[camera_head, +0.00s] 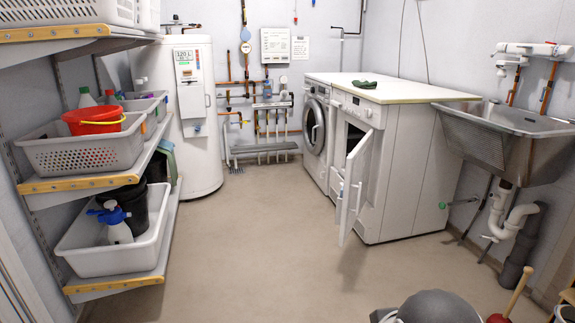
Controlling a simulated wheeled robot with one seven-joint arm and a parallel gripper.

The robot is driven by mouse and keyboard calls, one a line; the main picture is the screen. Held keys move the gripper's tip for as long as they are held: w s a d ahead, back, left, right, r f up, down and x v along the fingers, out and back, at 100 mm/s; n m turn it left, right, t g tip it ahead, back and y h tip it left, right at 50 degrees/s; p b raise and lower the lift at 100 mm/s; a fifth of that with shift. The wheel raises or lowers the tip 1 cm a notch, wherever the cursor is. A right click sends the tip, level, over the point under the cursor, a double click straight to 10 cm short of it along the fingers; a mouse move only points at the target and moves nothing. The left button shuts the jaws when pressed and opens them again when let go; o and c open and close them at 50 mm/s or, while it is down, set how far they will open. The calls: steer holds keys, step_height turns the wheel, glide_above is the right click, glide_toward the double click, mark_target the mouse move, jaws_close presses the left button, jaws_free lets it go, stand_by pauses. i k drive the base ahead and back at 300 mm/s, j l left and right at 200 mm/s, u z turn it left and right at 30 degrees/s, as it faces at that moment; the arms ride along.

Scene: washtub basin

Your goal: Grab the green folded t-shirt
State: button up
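A small dark green cloth item (364,84) lies on the pale countertop (415,92) above the washing machine and the cabinet, near its front edge. It looks like the green folded t-shirt, but it is too small to make out the folds. Nothing touches it from above. My gripper is not in view.
The white cabinet door (351,190) stands open into the room. A metal basin (480,140) is on the right wall. Shelves on the left hold a grey basket (80,155) and a white tub (85,260). A red plunger (498,318) is at bottom right. The middle floor is clear.

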mark_target(362, 83)
steer(key=i, duration=2.3)
steer(key=i+j+z, duration=0.1)
steer(key=i+z, duration=0.15)
steer(key=i, duration=0.3)
steer(key=i+j+z, duration=0.25)
steer(key=i, duration=0.25)
steer(key=i+j+z, duration=0.2)
steer(key=i, duration=0.35)
